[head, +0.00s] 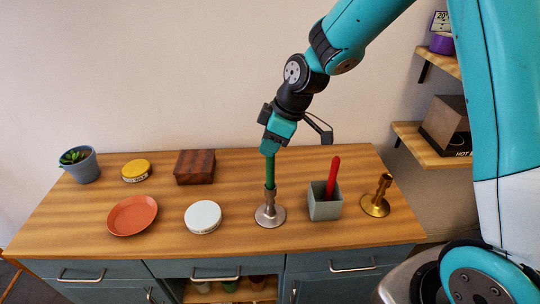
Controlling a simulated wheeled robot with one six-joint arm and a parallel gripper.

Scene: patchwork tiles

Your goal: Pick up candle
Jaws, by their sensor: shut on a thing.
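A green candle (270,171) stands upright in a silver candlestick (270,213) near the front middle of the wooden dresser top. My gripper (269,150) points down and is shut on the upper part of the green candle. The candle's lower end meets the candlestick's neck; I cannot tell whether it is seated in it. A red candle-like stick (333,175) leans in a grey square pot (326,207) to the right.
A brass candlestick (377,199) stands right of the pot. A white round tin (203,217), orange plate (132,215), wooden box (195,167), yellow tin (136,170) and potted plant (80,164) lie left. Wall shelves (430,146) are at right.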

